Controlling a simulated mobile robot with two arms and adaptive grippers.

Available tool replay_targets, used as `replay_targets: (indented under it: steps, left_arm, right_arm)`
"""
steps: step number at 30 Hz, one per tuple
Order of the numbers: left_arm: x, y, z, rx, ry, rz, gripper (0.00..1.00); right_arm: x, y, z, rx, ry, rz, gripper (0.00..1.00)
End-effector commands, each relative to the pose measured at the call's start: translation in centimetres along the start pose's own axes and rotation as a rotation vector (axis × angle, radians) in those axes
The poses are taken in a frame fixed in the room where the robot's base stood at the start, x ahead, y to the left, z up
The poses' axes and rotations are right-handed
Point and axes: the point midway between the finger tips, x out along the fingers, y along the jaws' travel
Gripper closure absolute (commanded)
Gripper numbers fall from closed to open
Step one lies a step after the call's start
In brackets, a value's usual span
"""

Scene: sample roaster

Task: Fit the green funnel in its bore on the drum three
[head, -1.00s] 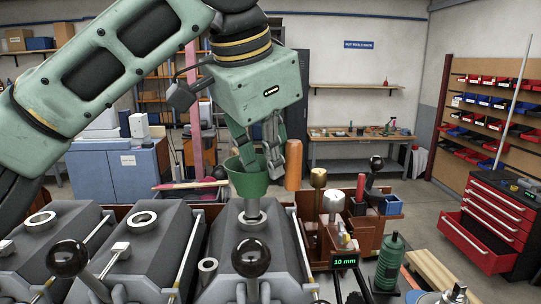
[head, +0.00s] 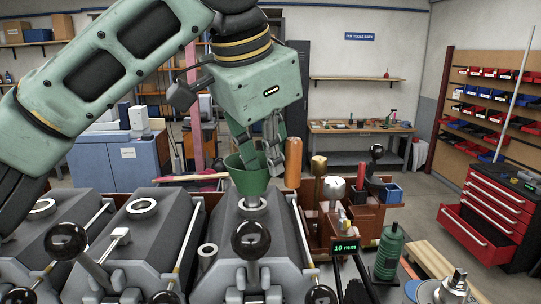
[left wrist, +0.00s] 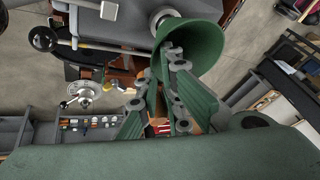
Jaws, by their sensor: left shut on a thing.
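The green funnel (head: 240,178) is held upright, mouth up, over the third drum (head: 228,228). My left gripper (head: 262,155) is shut on the funnel's wall, and both also show in the left wrist view, the funnel (left wrist: 195,42) just beyond the gripper's fingers (left wrist: 168,75). The pale ring of the bore (head: 252,204) on top of drum three lies directly under the funnel's narrow end. The narrow end meets or nearly meets the ring; I cannot tell how far it is inside. My right gripper is not in view.
Two similar drums with open ringed bores (head: 141,206) stand to the left. Black ball knobs (head: 251,240) stand in front. To the right are an orange cylinder (head: 293,161), a brown tool holder (head: 328,228) and a green bottle (head: 390,250).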

Motion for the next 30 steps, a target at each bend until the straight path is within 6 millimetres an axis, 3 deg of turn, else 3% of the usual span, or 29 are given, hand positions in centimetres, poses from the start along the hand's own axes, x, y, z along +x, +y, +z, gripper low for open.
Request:
replay_targets:
  steps: [16,30]
  left_arm:
    - [0.0,0.0,-0.1,0.000,0.002,-0.001,1.00]
    - [1.5,0.4,0.5,0.000,0.002,0.000,1.00]
  right_arm:
    - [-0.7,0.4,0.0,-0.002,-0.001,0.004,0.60]
    - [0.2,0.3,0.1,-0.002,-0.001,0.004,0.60]
